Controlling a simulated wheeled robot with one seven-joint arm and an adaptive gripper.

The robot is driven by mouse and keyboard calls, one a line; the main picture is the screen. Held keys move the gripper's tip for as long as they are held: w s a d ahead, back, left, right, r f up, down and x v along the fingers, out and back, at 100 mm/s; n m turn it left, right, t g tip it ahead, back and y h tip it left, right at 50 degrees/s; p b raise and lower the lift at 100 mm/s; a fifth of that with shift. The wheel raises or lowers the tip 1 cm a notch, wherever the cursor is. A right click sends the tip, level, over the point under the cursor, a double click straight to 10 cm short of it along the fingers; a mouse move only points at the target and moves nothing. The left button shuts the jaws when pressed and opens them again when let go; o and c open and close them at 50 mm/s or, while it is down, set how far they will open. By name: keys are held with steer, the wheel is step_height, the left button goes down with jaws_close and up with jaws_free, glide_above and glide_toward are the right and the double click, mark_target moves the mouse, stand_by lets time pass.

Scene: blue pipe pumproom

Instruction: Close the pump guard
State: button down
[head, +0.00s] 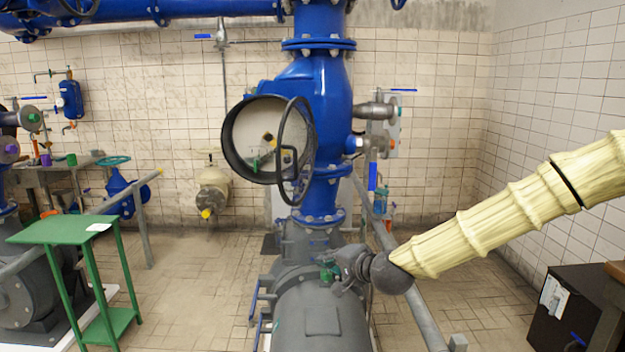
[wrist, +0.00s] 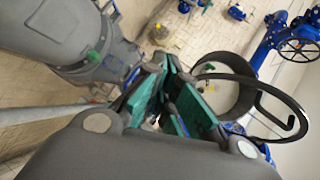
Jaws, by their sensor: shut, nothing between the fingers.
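The pump guard (head: 313,142) looks like a thin dark ring with a bent handle. It stands swung out at an angle at the right edge of a round, black-rimmed opening (head: 228,150) on the blue pump body. In the wrist view the guard (wrist: 307,121) is at the right, beside the drum-shaped opening (wrist: 238,108). My gripper (head: 330,268) is below the guard and slightly to its right, over the grey pump casing, apart from the guard. In the wrist view my gripper's teal-padded fingers (wrist: 172,70) are shut and empty. Whether the guard touches the rim at its hinge is unclear.
The blue pump column (head: 318,90) rises behind the guard. A grey rail (head: 412,300) runs under my arm. A green table (head: 65,229) stands at the left and a dark cabinet (head: 568,300) at the lower right. Open air lies left of the guard, before the opening.

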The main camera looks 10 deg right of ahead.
steer(key=w+d+r+m+t, duration=0.1)
steer(key=d+r+m+t, duration=0.15)
steer(key=r, duration=0.85)
steer(key=w+d+r+m+t, duration=0.1)
steer(key=d+r+t, duration=0.15)
steer(key=r, duration=0.75)
steer(key=w+a+p, duration=0.4)
steer(key=w+a, duration=0.2)
steer(key=w, duration=0.3)
steer(key=shift+w+a+g+y, duration=0.2)
steer(key=shift+a+g+y, duration=0.1)
steer(key=shift+a+r+n, duration=0.1)
steer(key=shift+r+n, duration=0.05)
steer(key=shift+n, duration=0.1)
